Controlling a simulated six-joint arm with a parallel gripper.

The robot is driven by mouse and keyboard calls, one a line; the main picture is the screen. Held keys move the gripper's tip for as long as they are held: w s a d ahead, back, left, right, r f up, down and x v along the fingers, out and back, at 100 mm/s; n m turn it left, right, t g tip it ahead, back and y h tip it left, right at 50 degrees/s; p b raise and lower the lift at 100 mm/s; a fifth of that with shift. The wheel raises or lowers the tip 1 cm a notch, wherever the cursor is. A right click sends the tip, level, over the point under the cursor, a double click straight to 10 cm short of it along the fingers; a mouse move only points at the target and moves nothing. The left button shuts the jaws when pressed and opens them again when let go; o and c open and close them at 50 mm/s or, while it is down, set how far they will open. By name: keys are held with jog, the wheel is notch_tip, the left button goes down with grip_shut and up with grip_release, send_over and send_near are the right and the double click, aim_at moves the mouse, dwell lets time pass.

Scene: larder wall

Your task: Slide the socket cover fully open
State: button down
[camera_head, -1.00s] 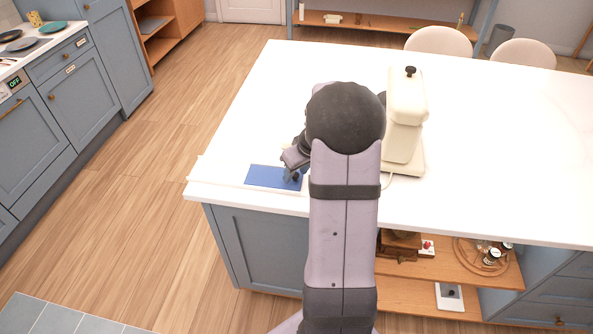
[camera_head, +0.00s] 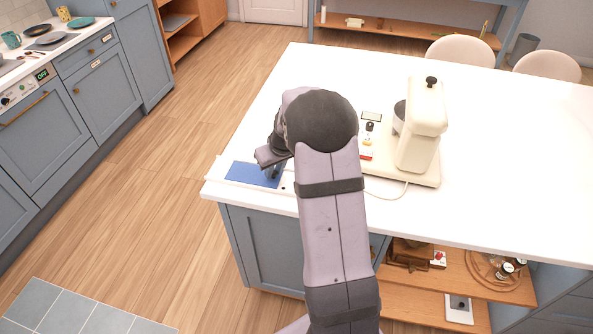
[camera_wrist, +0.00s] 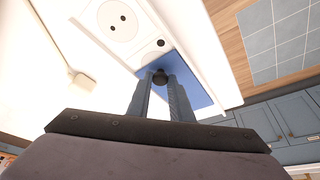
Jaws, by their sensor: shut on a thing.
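The socket cover (camera_head: 250,174) is a flat blue panel near the left end of the white island top. It also shows in the wrist view (camera_wrist: 197,88), with a dark round knob (camera_wrist: 160,77) at its edge. My gripper (camera_head: 277,174) is at the cover's right end, and in the wrist view (camera_wrist: 159,83) its two fingers are closed around the knob. A white socket plate with a round two-hole socket (camera_wrist: 120,21) lies uncovered beside the blue panel. My arm hides part of the plate in the head view.
A cream stand mixer (camera_head: 424,125) stands to the right on the island, its cable (camera_head: 395,196) running along the top. A small panel with a red part (camera_head: 367,154) lies between mixer and arm. The island's left edge is close to the cover.

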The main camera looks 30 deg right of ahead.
aim_at(254, 172)
jog(key=w+a, duration=0.4)
jog(key=shift+p, duration=0.4)
jog(key=c, duration=1.6)
grip_release()
jog(key=shift+r, duration=0.1)
jog(key=b+v, duration=0.2)
jog(key=v, duration=0.5)
jog(key=shift+s, duration=0.1)
